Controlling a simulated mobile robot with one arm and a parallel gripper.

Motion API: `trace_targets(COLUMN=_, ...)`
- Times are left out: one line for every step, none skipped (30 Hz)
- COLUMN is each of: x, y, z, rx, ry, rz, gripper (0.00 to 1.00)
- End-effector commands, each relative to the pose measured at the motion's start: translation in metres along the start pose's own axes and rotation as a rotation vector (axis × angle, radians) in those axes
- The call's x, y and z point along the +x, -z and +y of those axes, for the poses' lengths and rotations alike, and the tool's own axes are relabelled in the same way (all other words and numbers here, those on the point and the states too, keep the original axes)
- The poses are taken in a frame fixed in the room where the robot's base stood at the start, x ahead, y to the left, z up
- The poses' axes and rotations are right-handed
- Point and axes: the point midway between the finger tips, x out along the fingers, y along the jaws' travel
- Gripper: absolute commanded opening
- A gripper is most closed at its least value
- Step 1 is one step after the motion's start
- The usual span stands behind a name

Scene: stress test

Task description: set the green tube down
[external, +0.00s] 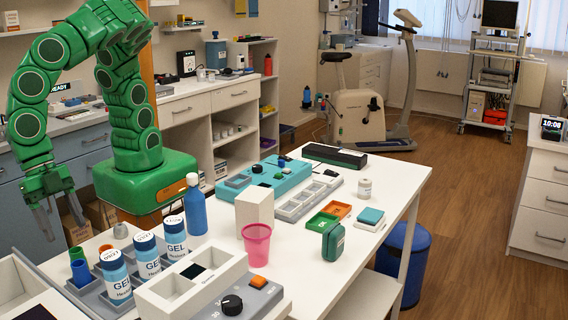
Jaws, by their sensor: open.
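A short green tube (76,254) stands upright at the left end of the grey rack (92,297), just behind a blue tube (81,274). My gripper (66,230) points down just above the green tube, with its fingers apart and nothing between them. The fingertips look clear of the tube's top, though the exact height gap is hard to judge. The tube's lower part is hidden by the blue tube and the rack.
Several white GEL bottles (147,255) stand close by on the right. A blue bottle (195,208), a white block (254,212) and a pink cup (257,244) stand farther right. The white table (387,205) has bare room near its right edge.

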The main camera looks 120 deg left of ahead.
Motion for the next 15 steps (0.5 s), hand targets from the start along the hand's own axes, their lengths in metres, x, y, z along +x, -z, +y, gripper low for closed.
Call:
trace_targets(x=0.0, y=0.001, z=0.0, rx=-0.001, ry=-0.006, rz=-0.01, gripper=0.65)
trace_targets(x=0.001, y=0.002, z=-0.001, rx=0.0, ry=-0.007, rz=-0.013, gripper=0.65)
trace_targets(x=0.002, y=0.002, z=-0.001, rx=0.002, ry=-0.009, rz=-0.015, gripper=0.65)
trace_targets(x=0.004, y=0.002, z=-0.001, rx=0.003, ry=-0.009, rz=-0.016, gripper=0.65)
trace_targets(x=0.005, y=0.002, z=0.0, rx=0.003, ry=-0.009, rz=-0.016, gripper=0.65)
trace_targets(x=0.008, y=0.002, z=0.0, rx=0.003, ry=-0.009, rz=-0.015, gripper=0.65)
trace_targets(x=0.01, y=0.002, z=0.0, rx=0.002, ry=-0.009, rz=-0.015, gripper=0.65)
trace_targets(x=0.012, y=0.002, z=-0.001, rx=0.002, ry=-0.009, rz=-0.015, gripper=0.65)
trace_targets(x=0.016, y=0.003, z=-0.001, rx=0.001, ry=-0.008, rz=-0.015, gripper=0.65)
trace_targets(x=0.018, y=0.003, z=-0.001, rx=0.001, ry=-0.008, rz=-0.014, gripper=0.65)
trace_targets(x=0.021, y=0.003, z=-0.001, rx=0.001, ry=-0.008, rz=-0.014, gripper=0.65)
trace_targets(x=0.023, y=0.002, z=-0.001, rx=0.001, ry=-0.007, rz=-0.014, gripper=0.65)
trace_targets(x=0.024, y=0.002, z=-0.001, rx=0.001, ry=-0.007, rz=-0.014, gripper=0.65)
trace_targets(x=0.026, y=0.002, z=-0.001, rx=0.001, ry=-0.007, rz=-0.014, gripper=0.65)
trace_targets(x=0.027, y=0.002, z=-0.001, rx=0.001, ry=-0.008, rz=-0.014, gripper=0.65)
